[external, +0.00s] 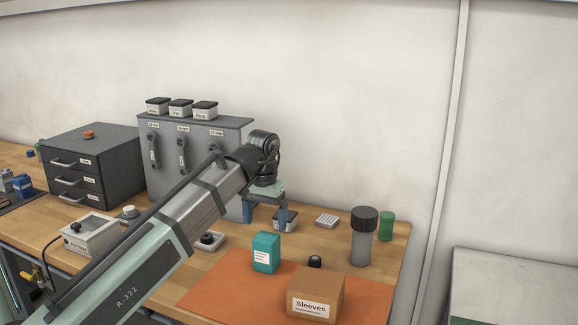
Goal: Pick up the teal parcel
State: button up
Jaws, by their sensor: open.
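The teal parcel (266,250) stands upright on the bench at the back edge of an orange mat, with a white label on its front. My gripper (268,222) is open, its two fingers pointing down. In the picture it is above and behind the teal parcel, apart from it. A small pale item with a dark top (285,222) shows at the right finger; I cannot tell if the two touch. The parcel is not hidden by my arm.
A cardboard box marked Sleeves (316,292) stands on the orange mat (225,285). A small black knob (315,261), a grey dark-lidded jar (363,238) and a green cylinder (387,226) are to the right. A grey cabinet (200,160) and a drawer unit (90,165) stand at the back left.

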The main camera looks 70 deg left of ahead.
aim_at(266, 249)
jog(key=shift+w+a+f, duration=0.1)
jog(key=shift+f, duration=5.15)
jog(key=shift+c, duration=0.2)
jog(key=c, duration=1.1)
jog(key=shift+r, duration=0.15)
